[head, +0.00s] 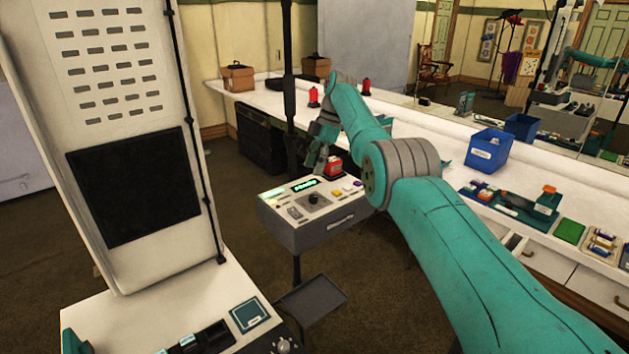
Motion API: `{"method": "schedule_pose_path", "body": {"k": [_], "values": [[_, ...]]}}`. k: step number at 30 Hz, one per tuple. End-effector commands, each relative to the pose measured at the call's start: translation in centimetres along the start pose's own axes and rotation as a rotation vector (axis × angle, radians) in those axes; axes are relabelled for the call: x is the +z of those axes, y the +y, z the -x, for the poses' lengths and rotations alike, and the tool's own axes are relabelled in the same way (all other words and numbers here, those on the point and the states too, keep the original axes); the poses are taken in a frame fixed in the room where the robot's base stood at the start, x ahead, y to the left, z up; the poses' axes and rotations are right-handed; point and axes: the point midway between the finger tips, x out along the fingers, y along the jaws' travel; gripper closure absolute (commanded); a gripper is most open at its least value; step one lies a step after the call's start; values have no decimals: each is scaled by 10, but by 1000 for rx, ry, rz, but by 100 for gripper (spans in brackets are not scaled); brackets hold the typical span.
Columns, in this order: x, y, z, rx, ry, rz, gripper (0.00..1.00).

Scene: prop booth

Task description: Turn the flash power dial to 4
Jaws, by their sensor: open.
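A grey control box (312,232) stands on a post near the middle of the head view. A dark round dial (314,199) sits on its light top panel, with a small green display beyond it. The dial's numbers and its pointer are too small to read. My gripper (315,163) is open and empty, above and beyond the box's back edge, apart from the dial. My teal arm hides part of the area right of the box.
A red object (333,166) stands close to my gripper at the box's back. A black pole (288,90) rises behind the box. A long white counter (425,135) with a blue bin (488,150) lies beyond.

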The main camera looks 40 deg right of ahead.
Motion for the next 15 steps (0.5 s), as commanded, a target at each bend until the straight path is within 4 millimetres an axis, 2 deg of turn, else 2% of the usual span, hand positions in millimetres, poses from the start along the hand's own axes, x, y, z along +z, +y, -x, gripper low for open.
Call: {"method": "schedule_pose_path", "body": {"k": [15], "values": [[-10, 8, -3, 131, -185, -1028, 44]]}}
